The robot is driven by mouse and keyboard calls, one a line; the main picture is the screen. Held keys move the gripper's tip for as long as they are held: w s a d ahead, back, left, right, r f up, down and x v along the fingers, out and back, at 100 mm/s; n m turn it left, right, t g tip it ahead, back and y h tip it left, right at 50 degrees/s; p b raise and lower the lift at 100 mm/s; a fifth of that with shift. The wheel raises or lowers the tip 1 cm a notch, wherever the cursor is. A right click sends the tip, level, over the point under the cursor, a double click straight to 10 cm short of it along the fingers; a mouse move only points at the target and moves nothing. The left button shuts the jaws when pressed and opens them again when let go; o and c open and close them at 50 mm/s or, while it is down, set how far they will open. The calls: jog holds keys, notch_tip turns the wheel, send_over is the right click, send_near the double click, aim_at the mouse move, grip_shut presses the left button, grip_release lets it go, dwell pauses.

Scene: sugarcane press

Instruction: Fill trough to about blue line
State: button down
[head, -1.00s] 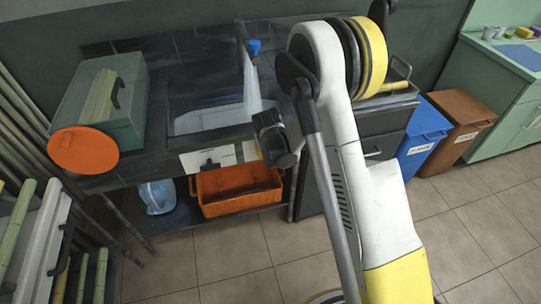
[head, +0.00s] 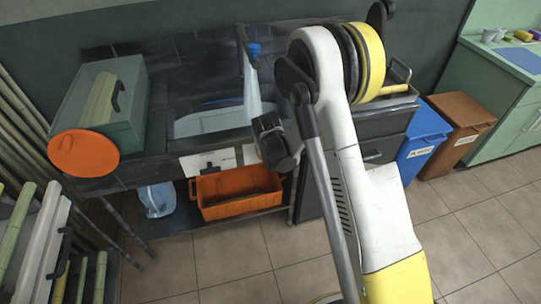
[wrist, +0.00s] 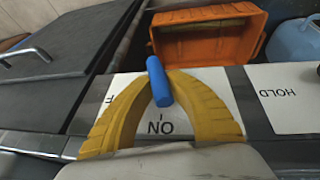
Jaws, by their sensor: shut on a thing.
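The trough (head: 180,128) is set into the dark counter, with a pale surface inside. A pale stream (head: 252,92) comes down into its right side from below a blue fitting (head: 253,50). The lever's near end is by the ON mark; the OFF mark is partly hidden by a finger. In the head view my arm hides the fingers.
An orange bin (head: 240,210) and a blue jug (head: 157,198) sit below the counter. A green box (head: 130,120) with an orange disc (head: 84,154) stands left of the trough. Cane poles lean at far left. Blue and brown bins stand right; the floor in front is clear.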

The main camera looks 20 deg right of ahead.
jog(key=shift+h, duration=0.4)
dwell(0.4)
jog(key=n+h, duration=0.1)
jog(key=h, duration=0.3)
jog(key=shift+a+h, duration=0.1)
jog(key=shift+h, duration=0.3)
jog(key=shift+n+t+h, duration=0.4)
jog(key=shift+n+h, duration=0.2)
jog(key=shift+h, duration=1.3)
jog(key=shift+t+h, duration=0.3)
jog(key=shift+h, duration=0.6)
dwell(0.4)
jog(key=c, duration=1.3)
grip_release()
jog(key=shift+n, duration=0.3)
jog(key=v, duration=1.2)
